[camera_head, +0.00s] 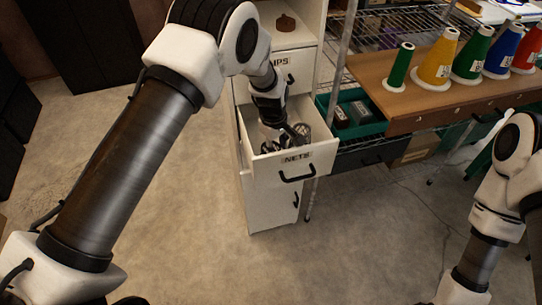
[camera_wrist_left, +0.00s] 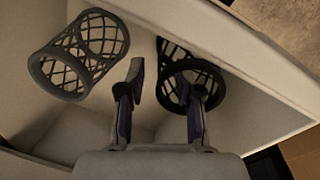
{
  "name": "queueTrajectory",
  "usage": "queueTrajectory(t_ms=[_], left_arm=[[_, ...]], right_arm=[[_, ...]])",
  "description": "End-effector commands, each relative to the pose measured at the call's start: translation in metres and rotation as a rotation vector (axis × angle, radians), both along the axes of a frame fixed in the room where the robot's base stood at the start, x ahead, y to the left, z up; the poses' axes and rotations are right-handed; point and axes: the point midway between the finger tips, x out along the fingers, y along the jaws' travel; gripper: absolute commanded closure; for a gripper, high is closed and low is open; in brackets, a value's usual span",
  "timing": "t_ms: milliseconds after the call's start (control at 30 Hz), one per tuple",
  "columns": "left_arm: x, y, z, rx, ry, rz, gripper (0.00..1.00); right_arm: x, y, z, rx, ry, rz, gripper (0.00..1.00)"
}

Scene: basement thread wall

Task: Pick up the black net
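The black net (camera_wrist_left: 174,60) is an open mesh cylinder with a dark rim, lying in the open drawer marked NETS (camera_head: 318,160). A grey net (camera_wrist_left: 85,52) of the same kind lies beside it, left in the left wrist view; in the head view this lighter net (camera_head: 304,131) shows at the drawer's right. My left gripper (camera_wrist_left: 167,80) is open inside the drawer. Its right finger overlaps the black net's rim in the left wrist view, and its left finger is between the two nets. I cannot tell whether either finger touches. My right gripper is out of view.
The white cabinet (camera_head: 272,206) has a closed CLIPS drawer (camera_head: 293,72) above the open one. A wire rack stands to the right with a green bin (camera_head: 362,129) and a wooden board (camera_head: 447,106) of coloured thread cones. The floor in front is clear.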

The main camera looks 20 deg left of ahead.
Motion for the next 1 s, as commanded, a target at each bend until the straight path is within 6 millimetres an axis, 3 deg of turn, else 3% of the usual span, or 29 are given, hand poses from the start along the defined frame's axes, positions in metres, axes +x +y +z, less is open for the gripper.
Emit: queueTrajectory(t_ms=[100, 300, 400, 433, 833, 1000], left_arm=[[0.0013, -0.0011, -0.0117, 0.000, -0.002, -0.002, 0.66], [0.0014, -0.0012, -0.0138, 0.001, -0.002, -0.002, 0.66], [0.0014, -0.0012, -0.0137, 0.001, -0.002, -0.002, 0.96], [0.0014, -0.0013, -0.0137, 0.001, -0.002, -0.002, 1.00], [0.0013, -0.0013, -0.0131, 0.000, -0.002, -0.002, 1.00], [0.0020, -0.0013, -0.0040, 0.001, -0.003, -0.002, 1.00]], right_arm=[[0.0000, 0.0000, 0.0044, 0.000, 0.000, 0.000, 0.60], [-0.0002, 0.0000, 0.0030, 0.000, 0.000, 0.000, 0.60], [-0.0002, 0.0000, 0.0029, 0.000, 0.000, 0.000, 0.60], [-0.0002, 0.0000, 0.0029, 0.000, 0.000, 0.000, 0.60], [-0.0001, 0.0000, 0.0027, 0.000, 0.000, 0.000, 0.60], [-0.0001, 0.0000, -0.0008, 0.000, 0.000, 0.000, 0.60]])
